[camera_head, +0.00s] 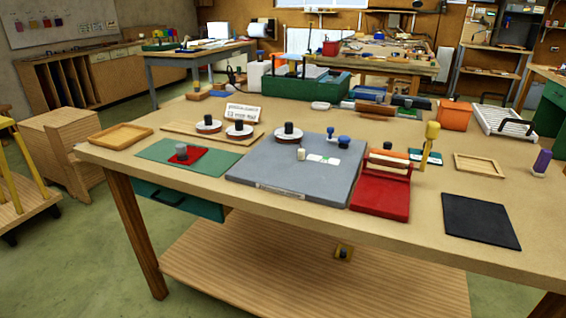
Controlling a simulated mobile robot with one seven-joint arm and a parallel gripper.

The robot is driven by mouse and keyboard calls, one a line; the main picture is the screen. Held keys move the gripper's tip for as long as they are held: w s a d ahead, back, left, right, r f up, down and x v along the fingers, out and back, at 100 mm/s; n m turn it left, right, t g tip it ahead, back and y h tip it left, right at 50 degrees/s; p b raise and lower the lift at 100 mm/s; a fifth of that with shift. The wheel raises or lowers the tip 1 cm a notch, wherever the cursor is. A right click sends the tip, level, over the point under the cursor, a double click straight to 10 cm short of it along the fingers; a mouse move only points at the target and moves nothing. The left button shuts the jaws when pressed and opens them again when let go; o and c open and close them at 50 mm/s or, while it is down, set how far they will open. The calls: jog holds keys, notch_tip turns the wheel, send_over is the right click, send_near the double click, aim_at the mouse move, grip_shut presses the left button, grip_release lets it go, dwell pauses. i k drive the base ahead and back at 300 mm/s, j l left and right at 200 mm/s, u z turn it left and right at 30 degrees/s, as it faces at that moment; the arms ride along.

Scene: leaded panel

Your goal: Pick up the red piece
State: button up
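A flat red piece (201,162) with a dark grey knob (181,151) on it lies on a green mat (153,152) at the left front of the table. A larger red board (380,199) lies further right. It has a roller-like frame with cream and red bars (390,165) and a yellow-topped post (432,132) at its back. My gripper is not in view, and nothing of my arm shows near the red piece.
A grey board (290,178) with small blue and white items lies between the green mat and the red board. Round knobbed pieces (208,125) sit behind the mat. A wooden tray (120,136) is at left, a black mat (480,221) at right. Bare tabletop (440,195) separates red board and black mat.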

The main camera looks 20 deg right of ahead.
aim_at(186, 156)
jog(key=i+l+u, duration=0.85)
jog(key=l, duration=0.15)
jog(key=i+l, duration=0.3)
jog(key=i, duration=0.1)
